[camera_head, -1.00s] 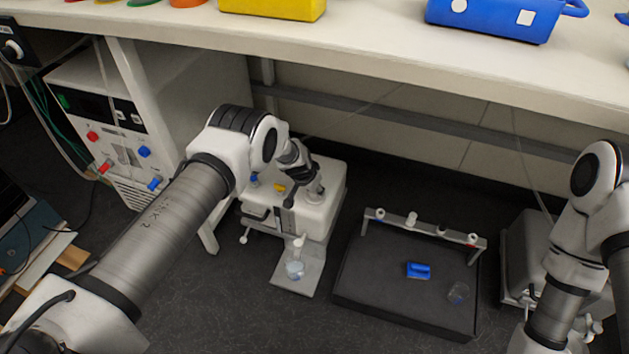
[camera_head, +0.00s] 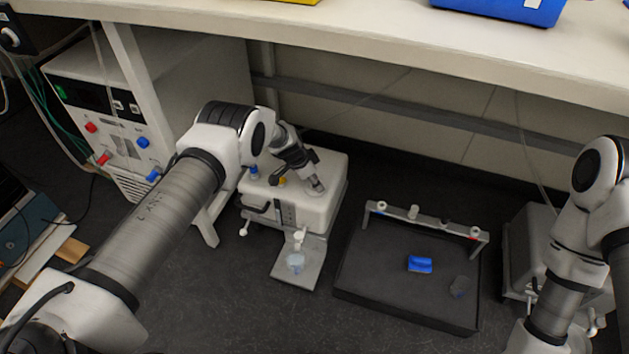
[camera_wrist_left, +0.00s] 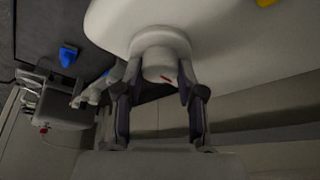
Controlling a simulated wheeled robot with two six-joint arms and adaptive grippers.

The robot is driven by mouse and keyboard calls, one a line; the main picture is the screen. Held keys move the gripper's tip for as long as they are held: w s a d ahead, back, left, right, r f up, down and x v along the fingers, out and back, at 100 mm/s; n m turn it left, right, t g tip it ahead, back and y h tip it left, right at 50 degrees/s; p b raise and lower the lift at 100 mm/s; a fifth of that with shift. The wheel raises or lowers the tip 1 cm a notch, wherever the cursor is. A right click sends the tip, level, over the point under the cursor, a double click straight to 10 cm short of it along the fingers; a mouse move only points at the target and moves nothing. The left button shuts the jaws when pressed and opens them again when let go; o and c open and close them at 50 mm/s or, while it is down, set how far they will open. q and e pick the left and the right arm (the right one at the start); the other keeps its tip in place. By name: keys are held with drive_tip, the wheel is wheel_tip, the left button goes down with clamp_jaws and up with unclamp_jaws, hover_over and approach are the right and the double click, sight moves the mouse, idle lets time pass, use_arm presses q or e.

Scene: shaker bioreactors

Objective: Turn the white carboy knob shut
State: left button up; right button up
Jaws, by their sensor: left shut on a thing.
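The white carboy (camera_head: 318,212) stands on the floor under the bench, in the middle of the head view. Its white knob (camera_head: 317,187) is on the right part of the top. My left gripper (camera_head: 313,181) reaches down to this knob from the upper left and is shut on it. In the left wrist view the knob (camera_wrist_left: 159,58), with a small red mark, sits between the two dark fingers of my left gripper (camera_wrist_left: 158,88). The fingers partly hide its sides. My right arm stands at the right edge of the head view, with its gripper out of view.
Blue (camera_head: 253,172) and yellow (camera_head: 279,181) parts are on the carboy's top, near my left wrist. A black tray (camera_head: 375,290) with a blue block (camera_head: 419,264) lies to the right. The bench (camera_head: 330,40) overhangs behind. A control box (camera_head: 95,125) stands left.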

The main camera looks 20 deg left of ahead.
use_arm(q)
drive_tip(key=shift+s+f, duration=0.1)
drive_tip(key=o, duration=1.1)
drive_tip(key=v, duration=1.2)
